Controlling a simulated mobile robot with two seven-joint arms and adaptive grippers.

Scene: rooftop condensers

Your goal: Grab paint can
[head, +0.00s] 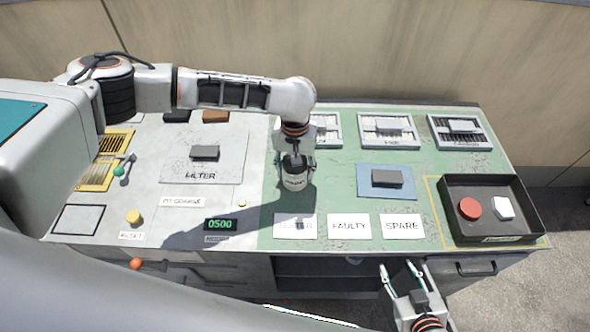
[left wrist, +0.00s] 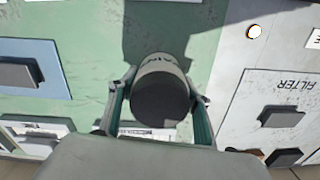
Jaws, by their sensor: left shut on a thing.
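The paint can (head: 294,182) is a small pale cylinder with a dark top and printed lettering, near the middle of the workbench. My left gripper (head: 294,163) comes down over it from above and is shut on it. In the left wrist view, the can (left wrist: 160,98) sits between the two fingers of my left gripper (left wrist: 160,108), its dark round top facing the camera. Whether the can touches the bench is hard to tell. My right gripper (head: 401,270) is at the bench's front edge, fingers apart, with nothing between them.
A black tray (head: 537,207) at the right holds a red round piece (head: 470,208) and a white piece (head: 503,208). Cards (head: 349,226) lie along the front. Framed filters (head: 390,130) line the back. A grey block (head: 387,178) sits on a blue plate right of the can.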

